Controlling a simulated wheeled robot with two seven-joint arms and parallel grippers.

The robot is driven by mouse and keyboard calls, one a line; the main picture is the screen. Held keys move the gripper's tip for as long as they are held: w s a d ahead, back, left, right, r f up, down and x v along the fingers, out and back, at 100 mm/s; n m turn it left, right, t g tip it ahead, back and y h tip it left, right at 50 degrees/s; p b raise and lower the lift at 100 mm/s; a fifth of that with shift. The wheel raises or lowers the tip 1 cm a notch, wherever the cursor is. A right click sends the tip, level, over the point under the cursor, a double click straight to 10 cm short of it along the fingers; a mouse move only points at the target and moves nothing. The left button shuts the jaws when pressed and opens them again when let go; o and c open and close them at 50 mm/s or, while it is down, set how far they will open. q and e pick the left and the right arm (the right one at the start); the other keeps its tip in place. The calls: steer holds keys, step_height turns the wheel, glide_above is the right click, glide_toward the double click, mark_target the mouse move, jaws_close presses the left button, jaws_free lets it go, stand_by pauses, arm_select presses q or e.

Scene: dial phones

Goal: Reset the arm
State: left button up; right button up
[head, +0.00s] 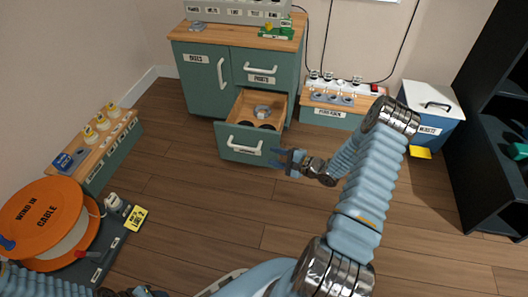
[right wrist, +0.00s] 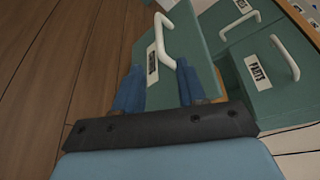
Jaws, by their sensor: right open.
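My right arm (head: 362,195) reaches forward from the bottom of the head view. Its gripper (head: 279,158) is open and empty, just in front of the right end of a pulled-out green drawer (head: 238,153). In the right wrist view the two blue fingers (right wrist: 158,88) stand apart, with the drawer's white handle (right wrist: 162,42) beyond them. I cannot tell whether a finger touches the drawer front. My left arm (head: 40,284) shows only at the bottom left edge; its jaws cannot be made out.
The open drawer holds a silver ring-shaped item (head: 262,111) in a green cabinet (head: 203,75). An orange cable reel (head: 40,218) stands at left, a blue-and-white bin (head: 433,115) at right, and a black shelf (head: 490,150) beyond it. The wooden floor (head: 200,205) in the middle is clear.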

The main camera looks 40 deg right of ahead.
steer(key=shift+s+d+r, duration=0.1)
steer(key=shift+s+d, duration=0.05)
steer(key=shift+s, duration=0.3)
steer(key=s+a+f+n+g+y+p, duration=0.15)
steer(key=s+a+n+g+p, duration=0.35)
steer(key=a, duration=0.6)
steer(key=s+a+n+g+y, duration=0.2)
steer(key=s+a+g+y, duration=0.3)
steer(key=a, duration=0.6)
steer(key=s+a+r+n+g+h+p, duration=0.1)
steer(key=s+a+r+n+h+p, duration=0.1)
steer(key=s+a+n+h+p, duration=0.1)
steer(key=s+a+r+n+g+h+p, duration=0.2)
steer(key=s+a+n+h+p, duration=0.1)
steer(key=a+n, duration=0.4)
steer(key=shift+s+r+n+h, duration=0.4)
steer(key=shift+n+h, duration=0.2)
steer(key=shift+h, duration=0.45)
